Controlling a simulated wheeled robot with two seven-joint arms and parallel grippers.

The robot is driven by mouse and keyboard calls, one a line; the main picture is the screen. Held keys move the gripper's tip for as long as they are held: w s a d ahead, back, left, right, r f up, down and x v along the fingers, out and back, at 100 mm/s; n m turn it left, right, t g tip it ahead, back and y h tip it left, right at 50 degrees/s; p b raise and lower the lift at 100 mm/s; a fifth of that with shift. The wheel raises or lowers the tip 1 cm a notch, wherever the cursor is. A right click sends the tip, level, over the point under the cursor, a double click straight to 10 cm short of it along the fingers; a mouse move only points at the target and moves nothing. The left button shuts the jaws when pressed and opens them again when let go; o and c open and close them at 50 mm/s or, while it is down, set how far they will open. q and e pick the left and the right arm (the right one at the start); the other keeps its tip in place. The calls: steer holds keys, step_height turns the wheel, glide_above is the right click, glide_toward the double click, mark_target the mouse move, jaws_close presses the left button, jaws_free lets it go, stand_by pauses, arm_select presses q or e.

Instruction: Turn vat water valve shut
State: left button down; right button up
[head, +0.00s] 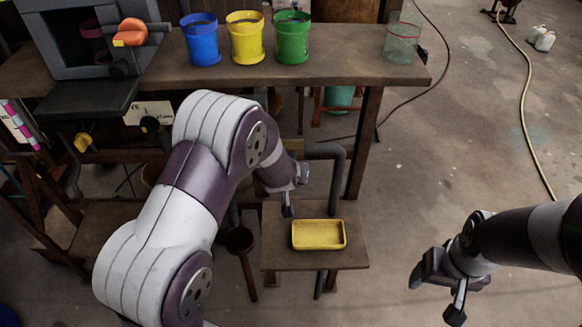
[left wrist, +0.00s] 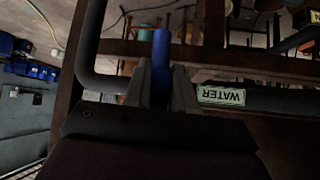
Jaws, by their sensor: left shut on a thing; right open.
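In the left wrist view a blue valve handle (left wrist: 161,50) stands between the two fingers of my left gripper (left wrist: 161,82), which is shut on it. Beside it, a dark pipe (left wrist: 275,101) carries a pale label reading WATER (left wrist: 221,96), upside down in this view. In the head view my left gripper (head: 291,195) is low under the bench, near the grey bent pipe (head: 338,170); the handle cannot be made out there. My right gripper (head: 436,294) is open and empty over the floor at the lower right.
A yellow tray (head: 318,246) sits on a small wooden stand (head: 350,257) just below my left gripper. The bench (head: 300,73) above holds blue (head: 201,40), yellow (head: 246,39) and green (head: 292,38) buckets and a glass jar (head: 401,43). Floor at the right is mostly clear.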

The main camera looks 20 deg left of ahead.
stand_by(0.3)
arm_select(q)
steer(key=c, duration=1)
jaws_free()
steer(key=shift+r, duration=0.1)
steer(key=shift+s+r, duration=0.3)
steer(key=a+v, duration=0.1)
steer(key=v, duration=1)
steer(key=shift+s+d+r, duration=0.25)
steer(key=shift+d+r, duration=0.05)
steer(key=shift+d, duration=0.2)
